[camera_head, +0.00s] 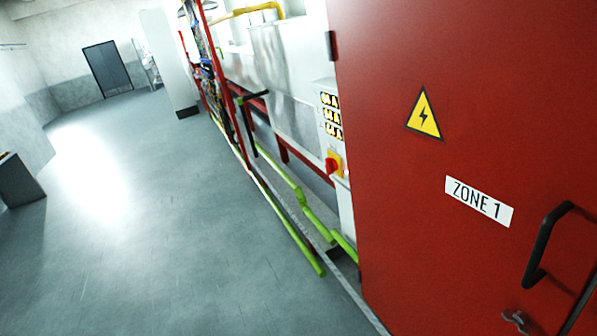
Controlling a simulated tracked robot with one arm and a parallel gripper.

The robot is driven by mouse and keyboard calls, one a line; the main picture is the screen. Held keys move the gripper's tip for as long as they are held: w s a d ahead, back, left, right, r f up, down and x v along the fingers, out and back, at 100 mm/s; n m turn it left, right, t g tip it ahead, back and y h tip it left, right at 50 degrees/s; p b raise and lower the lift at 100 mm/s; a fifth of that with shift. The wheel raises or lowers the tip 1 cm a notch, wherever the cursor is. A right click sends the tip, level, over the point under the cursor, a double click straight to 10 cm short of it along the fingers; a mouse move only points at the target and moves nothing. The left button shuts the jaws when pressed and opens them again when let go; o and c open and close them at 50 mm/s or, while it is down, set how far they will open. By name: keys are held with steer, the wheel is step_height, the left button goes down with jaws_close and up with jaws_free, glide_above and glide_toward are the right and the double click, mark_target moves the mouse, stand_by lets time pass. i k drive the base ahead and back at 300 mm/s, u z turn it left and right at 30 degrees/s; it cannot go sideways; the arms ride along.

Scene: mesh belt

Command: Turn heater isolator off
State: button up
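A red rotary switch on a yellow plate (333,163) sits on the side of a narrow white panel, left of the red cabinet door. It looks like an isolator, but its label and handle position are too small to tell. Several yellow warning signs (331,116) are on the panel above it. My gripper does not show in this view.
A large red cabinet door (400,190) marked ZONE 1 fills the right side, with a black handle (548,245) and a warning triangle. Green pipes (300,235) run low along the machine. Grey floor (150,220) on the left is clear. The view is tilted.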

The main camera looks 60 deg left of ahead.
mark_target(331, 165)
steer(key=u, duration=1.55)
steer(key=k, duration=0.6)
steer(key=u, duration=0.35)
steer(key=i, duration=0.7)
steer(key=u, duration=0.75)
steer(key=i, duration=1.3)
steer(key=z, duration=0.45)
steer(key=i, duration=1.3)
steer(key=z, duration=0.85)
